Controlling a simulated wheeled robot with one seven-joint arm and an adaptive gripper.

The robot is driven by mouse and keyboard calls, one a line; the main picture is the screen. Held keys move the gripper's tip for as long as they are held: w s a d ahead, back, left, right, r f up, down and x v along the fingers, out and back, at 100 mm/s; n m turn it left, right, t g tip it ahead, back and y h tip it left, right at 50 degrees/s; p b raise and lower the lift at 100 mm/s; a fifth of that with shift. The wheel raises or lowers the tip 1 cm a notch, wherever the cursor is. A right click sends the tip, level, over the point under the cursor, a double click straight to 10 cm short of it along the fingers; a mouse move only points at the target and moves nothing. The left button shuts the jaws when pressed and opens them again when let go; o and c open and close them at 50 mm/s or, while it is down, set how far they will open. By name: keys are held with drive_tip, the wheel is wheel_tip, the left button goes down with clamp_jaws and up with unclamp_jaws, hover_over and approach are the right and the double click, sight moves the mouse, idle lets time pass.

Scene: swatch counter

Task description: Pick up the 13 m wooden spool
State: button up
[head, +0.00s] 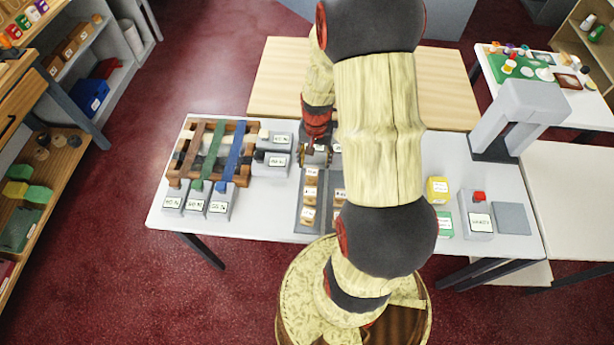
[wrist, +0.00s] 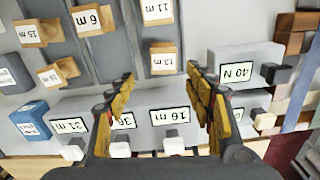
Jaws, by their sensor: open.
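The wooden spool that appears to read 13 m (wrist: 162,62) is a small tan block with a white label, upside down in the wrist view. It sits at the end of a channel of the grey tray (wrist: 118,55), just beyond my fingertips. In the head view it seems to be the rearmost spool of the left row (head: 311,173). My gripper (wrist: 160,84) is open and empty, its fingers to either side of the spool's line. In the head view my gripper (head: 315,155) is over the rear of the tray, partly hidden by my arm.
Similar spools labelled 11 m (wrist: 158,10), 6 m (wrist: 92,18) and 15 m (wrist: 27,33) stand close by in the tray. Grey labelled blocks, one reading 16 m (wrist: 170,116), line the near side in the wrist view. Coloured strips on a rack (head: 214,150) lie left.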

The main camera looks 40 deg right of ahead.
sight(312, 172)
drive_tip(key=shift+w+a+f, duration=0.15)
drive_tip(key=shift+f, duration=0.55)
drive_tip(key=f, duration=0.2)
drive_tip(key=a+f+b, duration=0.1)
drive_tip(key=f, duration=0.1)
drive_tip(key=shift+f, duration=0.25)
drive_tip(key=shift+d+f, duration=0.1)
drive_tip(key=shift+f, duration=0.35)
drive_tip(key=shift+c, duration=0.7)
drive_tip(key=c, duration=1.1)
drive_tip(key=shift+r, duration=0.1)
